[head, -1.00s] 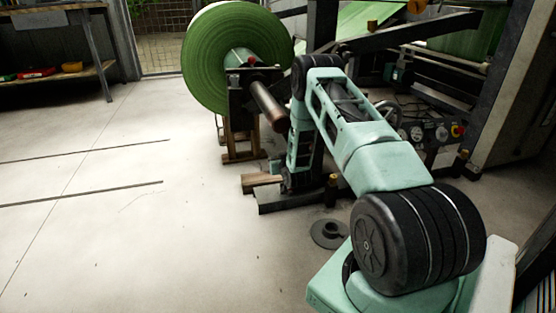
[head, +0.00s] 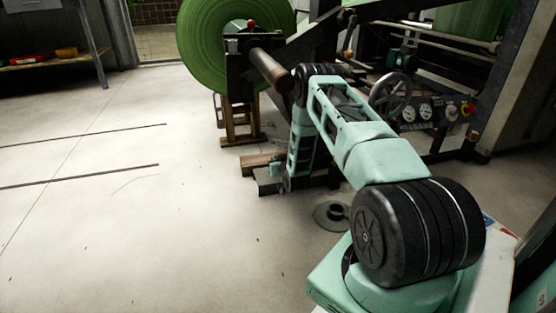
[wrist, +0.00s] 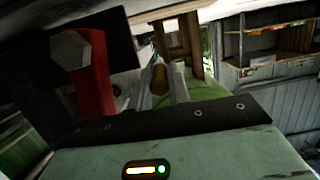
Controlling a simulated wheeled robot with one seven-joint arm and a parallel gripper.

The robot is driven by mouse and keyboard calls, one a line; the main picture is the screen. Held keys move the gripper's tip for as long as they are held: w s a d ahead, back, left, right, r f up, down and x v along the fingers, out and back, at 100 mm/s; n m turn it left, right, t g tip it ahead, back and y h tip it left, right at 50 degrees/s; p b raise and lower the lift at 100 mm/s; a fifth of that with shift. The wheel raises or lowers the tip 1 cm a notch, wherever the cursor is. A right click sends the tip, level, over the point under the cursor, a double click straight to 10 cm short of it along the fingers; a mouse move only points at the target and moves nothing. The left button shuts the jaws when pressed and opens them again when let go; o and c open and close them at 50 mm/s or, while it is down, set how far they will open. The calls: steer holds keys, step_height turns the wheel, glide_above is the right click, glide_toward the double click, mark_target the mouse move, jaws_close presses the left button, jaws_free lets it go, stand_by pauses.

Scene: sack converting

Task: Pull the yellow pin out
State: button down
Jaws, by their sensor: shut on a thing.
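In the wrist view a yellow-brown piece, which looks like the yellow pin (wrist: 160,80), shows between two pale grey fingers of my gripper (wrist: 161,85). My gripper is shut on it. How deep the pin sits in its hole cannot be made out.
A green roll (head: 215,45) sits on a stand, with a brown bar (head: 270,70) jutting toward my arm. Wooden blocks (head: 262,160) lie at its foot. A red part (wrist: 92,85) is close in the wrist view. Floor at left is open.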

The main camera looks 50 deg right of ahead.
steer(key=shift+f+b, duration=2.5)
steer(key=shift+f, duration=0.5)
steer(key=c, duration=1.2)
jaws_free()
steer(key=shift+c, duration=0.2)
steer(key=shift+s+d, duration=0.1)
steer(key=p+v, duration=1.1)
steer(key=v, duration=0.6)
steer(key=shift+a, duration=0.3)
steer(key=shift+r, duration=0.1)
